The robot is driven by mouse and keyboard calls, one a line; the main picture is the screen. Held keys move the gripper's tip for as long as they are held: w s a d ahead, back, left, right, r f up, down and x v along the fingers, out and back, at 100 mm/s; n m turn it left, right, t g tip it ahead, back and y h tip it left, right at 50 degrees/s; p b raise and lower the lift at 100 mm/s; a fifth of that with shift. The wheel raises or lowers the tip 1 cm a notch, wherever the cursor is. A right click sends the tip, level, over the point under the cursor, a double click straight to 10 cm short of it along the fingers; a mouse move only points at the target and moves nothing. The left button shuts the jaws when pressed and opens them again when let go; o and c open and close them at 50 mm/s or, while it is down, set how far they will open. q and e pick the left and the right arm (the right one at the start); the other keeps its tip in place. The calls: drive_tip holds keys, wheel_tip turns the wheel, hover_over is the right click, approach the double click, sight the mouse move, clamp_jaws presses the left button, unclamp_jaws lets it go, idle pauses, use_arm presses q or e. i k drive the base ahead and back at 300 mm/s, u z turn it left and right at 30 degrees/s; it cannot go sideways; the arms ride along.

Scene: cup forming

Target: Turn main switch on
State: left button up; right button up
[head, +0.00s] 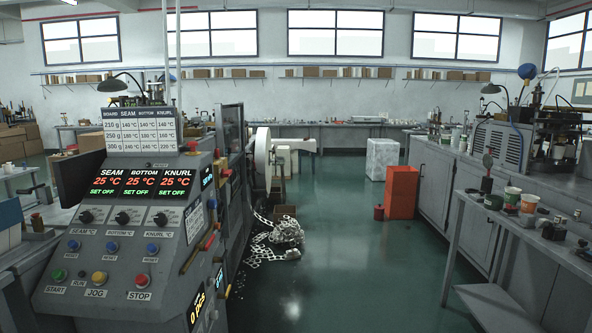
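The grey control console (60,212) of the machine stands at the left in the head view. Its three red displays (139,181) read 25 °C for SEAM, BOTTOM and KNURL, each with SET OFF in green below. Black knobs (123,217) sit under them. Lower down are a green START button (58,274), a yellow JOG button (99,278) and a red STOP button (142,280). A small red and yellow part (190,147) sits at the console's upper right. No control carries a readable main switch label. Neither of my grippers is in view.
Cut paper scrap (285,232) lies on the floor right of the machine. A red box (401,191) and a small red can (379,212) stand farther back. A cluttered workbench (480,215) runs along the right. The green floor between is clear.

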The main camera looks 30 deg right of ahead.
sight(227, 173)
drive_tip(key=z, duration=1.1)
drive_tip(key=i, duration=3.15)
drive_tip(key=u, duration=1.15)
